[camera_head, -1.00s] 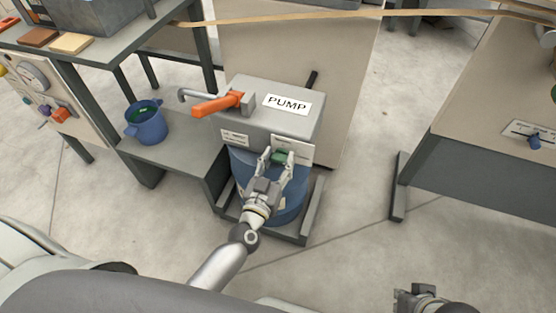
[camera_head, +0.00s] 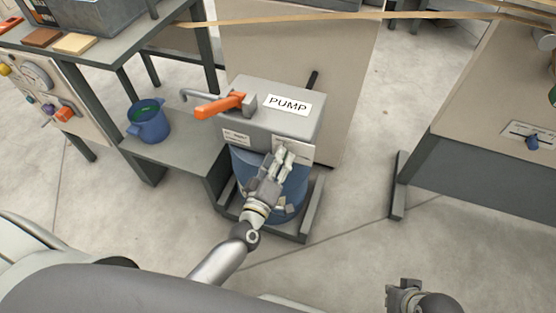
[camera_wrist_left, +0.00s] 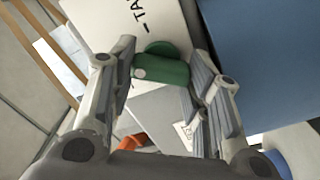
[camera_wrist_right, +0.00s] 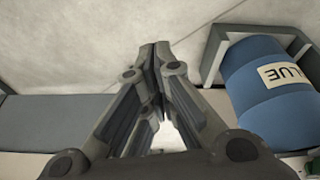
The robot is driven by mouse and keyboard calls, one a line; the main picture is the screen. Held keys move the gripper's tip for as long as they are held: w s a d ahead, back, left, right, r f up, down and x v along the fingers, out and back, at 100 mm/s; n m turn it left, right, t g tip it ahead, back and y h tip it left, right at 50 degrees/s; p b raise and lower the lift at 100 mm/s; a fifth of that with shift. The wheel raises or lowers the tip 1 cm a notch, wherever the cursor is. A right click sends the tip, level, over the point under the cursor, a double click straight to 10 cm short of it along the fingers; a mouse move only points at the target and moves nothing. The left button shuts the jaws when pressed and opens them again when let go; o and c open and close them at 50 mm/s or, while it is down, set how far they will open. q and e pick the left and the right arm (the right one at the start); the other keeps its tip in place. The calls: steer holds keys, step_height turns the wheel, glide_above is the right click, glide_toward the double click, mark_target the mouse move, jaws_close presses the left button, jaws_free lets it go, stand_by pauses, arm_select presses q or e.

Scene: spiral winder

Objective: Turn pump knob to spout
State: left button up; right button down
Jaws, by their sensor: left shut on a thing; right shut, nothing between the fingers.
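The grey pump box (camera_head: 240,145) with the PUMP label (camera_head: 287,104) stands above a blue barrel (camera_head: 242,170). A green knob (camera_wrist_left: 165,70) on the pump's front sits between my left fingers in the left wrist view; they hide it in the head view. My left gripper (camera_head: 283,156) is shut on the knob. White label plates flank the knob; one (camera_wrist_left: 140,22) shows only part of its lettering. An orange lever (camera_head: 218,106) and a bent grey spout pipe (camera_head: 190,95) are on the pump's left. My right gripper (camera_wrist_right: 155,75) is shut and empty, low at right.
A blue bucket (camera_head: 150,126) stands on a low grey shelf (camera_head: 185,150) left of the pump. A panel with a gauge (camera_head: 38,75) and knobs is at far left. A grey bench with a blue knob (camera_head: 532,142) is at right. The floor between is clear.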

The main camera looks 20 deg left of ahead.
arm_select(q)
steer(key=n+b, duration=0.1)
steer(key=n, duration=0.6)
steer(key=shift+f, duration=0.15)
arm_select(e)
steer(key=v, duration=0.3)
steer(key=shift+s+r, duration=0.15)
steer(key=shift+r, duration=0.15)
steer(key=shift+d, duration=0.1)
arm_select(q)
steer(key=o, duration=1)
arm_select(e)
steer(key=shift+r, duration=0.1)
